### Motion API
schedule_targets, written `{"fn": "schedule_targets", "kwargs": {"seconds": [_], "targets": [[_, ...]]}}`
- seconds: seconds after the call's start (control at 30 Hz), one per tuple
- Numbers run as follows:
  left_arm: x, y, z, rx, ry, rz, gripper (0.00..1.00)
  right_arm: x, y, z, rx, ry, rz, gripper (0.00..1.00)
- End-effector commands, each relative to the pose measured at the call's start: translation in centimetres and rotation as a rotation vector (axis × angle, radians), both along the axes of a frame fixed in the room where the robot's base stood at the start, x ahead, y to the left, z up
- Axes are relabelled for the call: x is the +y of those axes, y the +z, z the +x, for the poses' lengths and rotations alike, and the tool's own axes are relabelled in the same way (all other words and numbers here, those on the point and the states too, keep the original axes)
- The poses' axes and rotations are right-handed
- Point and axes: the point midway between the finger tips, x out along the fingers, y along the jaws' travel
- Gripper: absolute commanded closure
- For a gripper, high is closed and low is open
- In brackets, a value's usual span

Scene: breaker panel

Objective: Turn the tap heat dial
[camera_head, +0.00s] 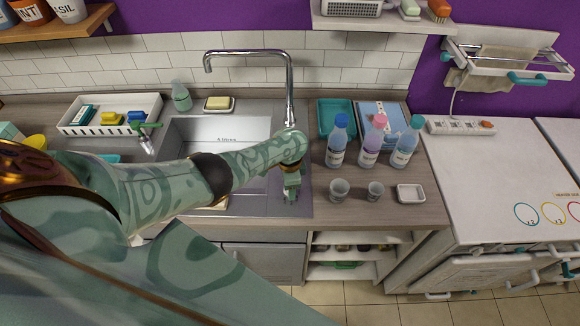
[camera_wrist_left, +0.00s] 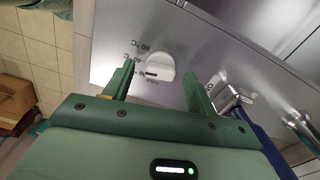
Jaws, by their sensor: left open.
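The heat dial (camera_wrist_left: 160,66) is a round pale knob on the metal sink surface, with a small dark mark near its edge and temperature markings in °C beside it. In the wrist view my left gripper (camera_wrist_left: 160,70) is open, with one green finger on each side of the dial; I cannot tell whether they touch it. In the head view the left gripper (camera_head: 291,188) points down at the right side of the sink (camera_head: 296,207), in front of the chrome tap (camera_head: 289,85), and hides the dial. My right gripper is out of view.
Several bottles, including a blue-capped one (camera_head: 338,143), stand right of the sink, with two cups (camera_head: 339,190) and a white dish (camera_head: 410,194) in front. A teal tray (camera_head: 334,116) is behind them. A white rack (camera_head: 110,115) stands left of the basin.

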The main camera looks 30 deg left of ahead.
Motion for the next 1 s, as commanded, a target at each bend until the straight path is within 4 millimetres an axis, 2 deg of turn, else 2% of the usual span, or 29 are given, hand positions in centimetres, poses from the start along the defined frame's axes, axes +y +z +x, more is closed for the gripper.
{"fn": "schedule_targets", "kwargs": {"seconds": [0.17,0.33,0.5,0.6,0.8,1.0], "targets": [[0.0,3.7,0.1,-0.004,-0.001,-0.002,0.44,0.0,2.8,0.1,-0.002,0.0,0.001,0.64],[0.0,8.6,0.1,-0.006,-0.002,0.0,0.44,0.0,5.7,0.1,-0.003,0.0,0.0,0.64],[0.0,12.6,0.1,-0.004,-0.001,0.0,0.44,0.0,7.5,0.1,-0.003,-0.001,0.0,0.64],[0.0,14.3,0.1,-0.003,-0.002,-0.001,0.44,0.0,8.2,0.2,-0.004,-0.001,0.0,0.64],[-0.1,16.0,0.1,-0.003,-0.001,-0.002,0.44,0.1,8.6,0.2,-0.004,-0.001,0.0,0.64],[-0.1,16.0,0.1,-0.002,0.0,-0.001,0.44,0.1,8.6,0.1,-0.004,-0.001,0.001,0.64]]}}
